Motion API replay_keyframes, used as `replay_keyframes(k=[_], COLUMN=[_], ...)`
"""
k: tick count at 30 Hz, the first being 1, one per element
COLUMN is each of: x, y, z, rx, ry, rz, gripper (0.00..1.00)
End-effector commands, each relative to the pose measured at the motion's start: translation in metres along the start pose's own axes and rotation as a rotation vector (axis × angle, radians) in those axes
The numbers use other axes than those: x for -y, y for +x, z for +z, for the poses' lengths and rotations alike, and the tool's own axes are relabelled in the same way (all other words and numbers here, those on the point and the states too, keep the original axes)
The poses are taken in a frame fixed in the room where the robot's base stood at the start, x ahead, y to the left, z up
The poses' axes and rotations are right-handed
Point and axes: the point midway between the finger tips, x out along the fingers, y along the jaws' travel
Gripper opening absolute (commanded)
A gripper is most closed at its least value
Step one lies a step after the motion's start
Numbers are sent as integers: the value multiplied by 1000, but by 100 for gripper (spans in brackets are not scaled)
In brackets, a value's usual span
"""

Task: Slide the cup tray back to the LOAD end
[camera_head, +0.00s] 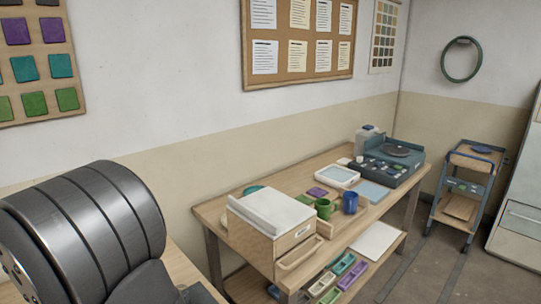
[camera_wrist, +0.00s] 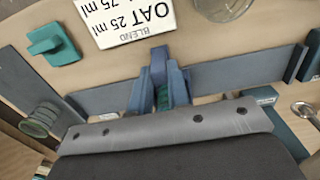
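In the wrist view, my gripper (camera_wrist: 160,88) is at the middle, its two blue-grey fingers close together. A narrow dark blue upright piece (camera_wrist: 159,65) stands between or just beyond the fingertips; I cannot tell whether they touch it. A long blue-grey bar (camera_wrist: 235,72) runs to both sides behind the fingers, over a wooden surface. It may belong to the cup tray, but I cannot identify the tray for certain. My gripper's body hides the area below. No LOAD label is readable. In the head view, my arm fills the lower left and the gripper is out of sight.
The wrist view shows a teal block (camera_wrist: 52,42), an upside-down "OAT 25 ml" card (camera_wrist: 128,18), a ribbed green cylinder (camera_wrist: 40,118) and a metal rod (camera_wrist: 305,110).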

Motion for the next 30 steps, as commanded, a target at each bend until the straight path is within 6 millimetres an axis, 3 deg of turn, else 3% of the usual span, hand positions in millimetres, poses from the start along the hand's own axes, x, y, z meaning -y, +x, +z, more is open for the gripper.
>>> replay_keyframes(k=[5,30], x=[-2,-61], y=[0,-1], z=[0,-1], rx=[0,-2], ry=[1,2], rz=[0,0], gripper=[0,0])
